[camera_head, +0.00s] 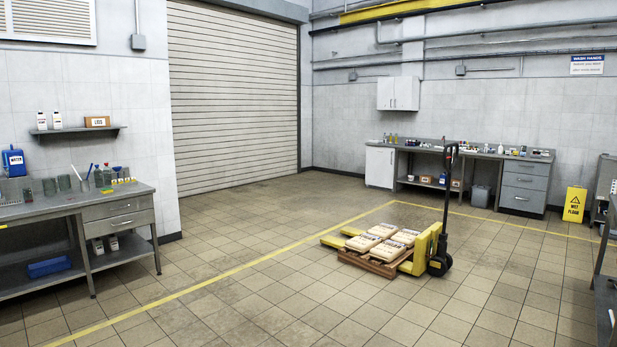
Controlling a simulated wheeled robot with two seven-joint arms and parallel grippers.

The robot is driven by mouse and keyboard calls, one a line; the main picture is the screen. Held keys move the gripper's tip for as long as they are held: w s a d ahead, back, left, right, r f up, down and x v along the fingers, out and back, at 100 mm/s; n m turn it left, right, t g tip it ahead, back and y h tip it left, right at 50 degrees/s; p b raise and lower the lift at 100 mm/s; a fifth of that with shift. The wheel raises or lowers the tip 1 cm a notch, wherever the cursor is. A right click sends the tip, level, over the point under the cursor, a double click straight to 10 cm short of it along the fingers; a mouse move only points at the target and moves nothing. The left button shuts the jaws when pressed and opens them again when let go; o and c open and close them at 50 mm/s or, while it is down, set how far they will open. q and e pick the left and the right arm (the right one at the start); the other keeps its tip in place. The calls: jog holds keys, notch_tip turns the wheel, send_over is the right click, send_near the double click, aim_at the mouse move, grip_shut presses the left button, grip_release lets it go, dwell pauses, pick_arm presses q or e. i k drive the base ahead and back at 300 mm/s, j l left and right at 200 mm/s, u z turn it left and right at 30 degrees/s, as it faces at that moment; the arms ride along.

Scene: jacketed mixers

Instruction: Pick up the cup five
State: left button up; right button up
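I cannot make out a cup marked five in the head view. Many small items also stand on the long bench (468,153) at the back right, too far off to tell apart. Neither of my grippers shows in the view.
A yellow pallet truck (430,250) with a wooden pallet of sacks (383,238) stands mid-floor. A yellow wet-floor sign (574,204) stands at the right. A shutter door (235,95) closes the back. The tiled floor between the left bench and pallet is clear.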

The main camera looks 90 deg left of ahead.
aim_at(28, 195)
jog(key=u, duration=4.3)
jog(key=i+u, duration=0.25)
jog(key=i, duration=3.85)
